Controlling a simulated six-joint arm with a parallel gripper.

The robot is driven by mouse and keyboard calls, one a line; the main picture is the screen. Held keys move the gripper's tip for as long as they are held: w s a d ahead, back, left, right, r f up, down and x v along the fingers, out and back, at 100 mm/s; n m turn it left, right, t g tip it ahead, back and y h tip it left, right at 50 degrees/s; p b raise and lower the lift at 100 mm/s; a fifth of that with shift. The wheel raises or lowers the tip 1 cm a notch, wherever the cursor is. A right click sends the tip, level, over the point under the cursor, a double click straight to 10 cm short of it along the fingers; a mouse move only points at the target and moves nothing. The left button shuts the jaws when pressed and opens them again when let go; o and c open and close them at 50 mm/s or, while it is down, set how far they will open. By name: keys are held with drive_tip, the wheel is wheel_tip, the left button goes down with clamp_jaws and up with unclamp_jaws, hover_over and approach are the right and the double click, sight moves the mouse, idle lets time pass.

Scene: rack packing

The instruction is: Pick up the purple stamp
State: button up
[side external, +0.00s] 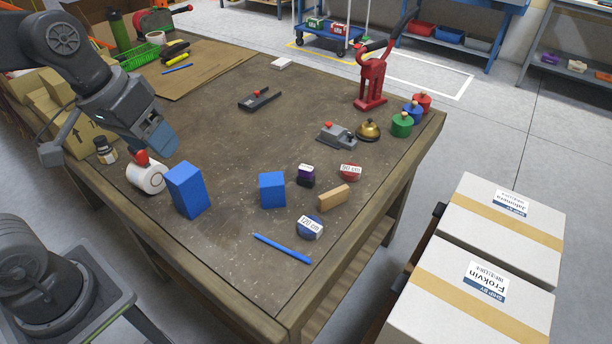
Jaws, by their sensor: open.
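The purple stamp (306,178) is a small dark purple and black block with a white label on top. It stands upright on the brown workbench (225,115), right of the middle, between a blue block and a red round thing. My gripper (160,142) is at the upper left, above the bench's left edge, well away from the stamp. It is open, and I see nothing held in it. Its fingertips are small and hard to make out.
Near the stamp are a blue block (271,190), a red labelled disc (349,172), a wooden block (333,197) and a blue "120 cm" disc (309,227). The bench centre is mostly clear.

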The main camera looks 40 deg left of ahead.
drive_tip(key=w+f+n+g+h, duration=0.3)
drive_tip(key=w+f+n+h, duration=0.1)
drive_tip(key=w, duration=0.6)
drive_tip(key=w+f+n+g+h, duration=0.2)
drive_tip(key=w+f+n+h, duration=0.25)
drive_tip(key=w, duration=0.55)
drive_tip(key=w+a+f+n+t+h, duration=0.1)
drive_tip(key=w+a+f+n+h, duration=0.3)
drive_tip(key=w+f, duration=0.25)
drive_tip(key=n+t+h, duration=0.4)
drive_tip(key=n, duration=0.2)
approach(299, 167)
drive_tip(key=shift+s+a+r, duration=0.1)
drive_tip(key=shift+s+a, duration=0.1)
drive_tip(key=shift+a, duration=0.4)
drive_tip(key=shift+d, duration=0.35)
drive_tip(key=x, duration=0.7)
drive_tip(key=shift+w+d+f, duration=0.2)
drive_tip(key=shift+d, duration=0.05)
drive_tip(key=shift+w+f+x, duration=0.1)
drive_tip(key=shift+w+x, duration=0.05)
drive_tip(key=shift+x, duration=0.75)
drive_tip(key=shift+w+f+x, duration=0.1)
drive_tip(key=shift+w+x, duration=0.05)
drive_tip(key=shift+x, duration=0.75)
drive_tip(key=shift+w+f+x, duration=0.1)
drive_tip(key=shift+w+x, duration=0.05)
drive_tip(key=shift+x, duration=0.75)
